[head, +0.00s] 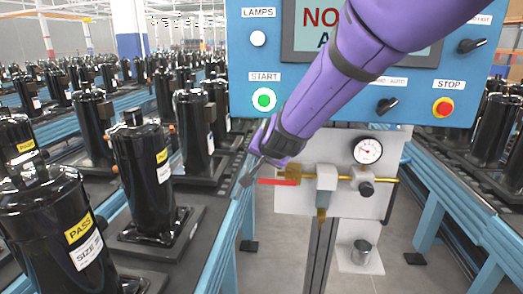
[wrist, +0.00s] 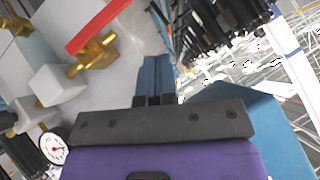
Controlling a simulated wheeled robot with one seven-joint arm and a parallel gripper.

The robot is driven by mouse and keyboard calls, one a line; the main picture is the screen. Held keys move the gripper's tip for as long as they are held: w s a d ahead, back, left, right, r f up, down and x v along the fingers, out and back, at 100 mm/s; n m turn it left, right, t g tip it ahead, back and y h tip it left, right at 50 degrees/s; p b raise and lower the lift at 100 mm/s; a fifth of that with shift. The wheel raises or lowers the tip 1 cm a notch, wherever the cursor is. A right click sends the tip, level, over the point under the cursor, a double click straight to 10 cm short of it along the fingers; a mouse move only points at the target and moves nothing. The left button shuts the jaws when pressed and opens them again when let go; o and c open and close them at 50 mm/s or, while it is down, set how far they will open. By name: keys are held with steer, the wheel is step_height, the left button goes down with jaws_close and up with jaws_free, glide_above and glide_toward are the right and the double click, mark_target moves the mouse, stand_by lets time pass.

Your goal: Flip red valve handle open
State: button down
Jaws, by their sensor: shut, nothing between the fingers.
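The red valve handle (head: 278,182) is a flat bar lying about level, pointing left from the brass valve (head: 293,171) on the grey panel. In the wrist view the red handle (wrist: 97,25) slants across the upper left, above the brass valve body (wrist: 95,55). My gripper (head: 246,181) is shut and empty, just left of the handle's free end in the head view. In the wrist view my gripper (wrist: 155,60) shows its fingers together, to the right of the valve and apart from it. The head view does not settle the depth gap between fingertips and handle.
A blue control box (head: 350,100) with a green start button (head: 264,99) and red stop button (head: 443,107) hangs above the panel. A pressure gauge (head: 368,150) and black knob (head: 366,188) sit right of the valve. Black compressors (head: 145,175) line the left conveyor.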

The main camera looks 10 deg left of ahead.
steer(key=shift+s+a+r, duration=0.1)
steer(key=shift+s+r, duration=1.4)
steer(key=s+d+r+g, duration=0.1)
steer(key=s+d+r, duration=0.15)
steer(key=d, duration=0.55)
steer(key=s+d+r+n+g+y, duration=0.1)
steer(key=s+d+r, duration=0.1)
steer(key=s+d, duration=0.35)
steer(key=s+d+r+g, duration=0.1)
steer(key=s+d+r, duration=0.15)
steer(key=d, duration=0.65)
steer(key=s+d+n+h, duration=0.1)
steer(key=s+d+h, duration=0.1)
steer(key=s+d, duration=0.5)
steer(key=s+d+g+h, duration=0.1)
steer(key=s+d+h, duration=0.2)
steer(key=s+d, duration=0.4)
steer(key=s, duration=0.5)
steer(key=shift+s+r+n, duration=0.2)
steer(key=shift+s+n, duration=0.2)
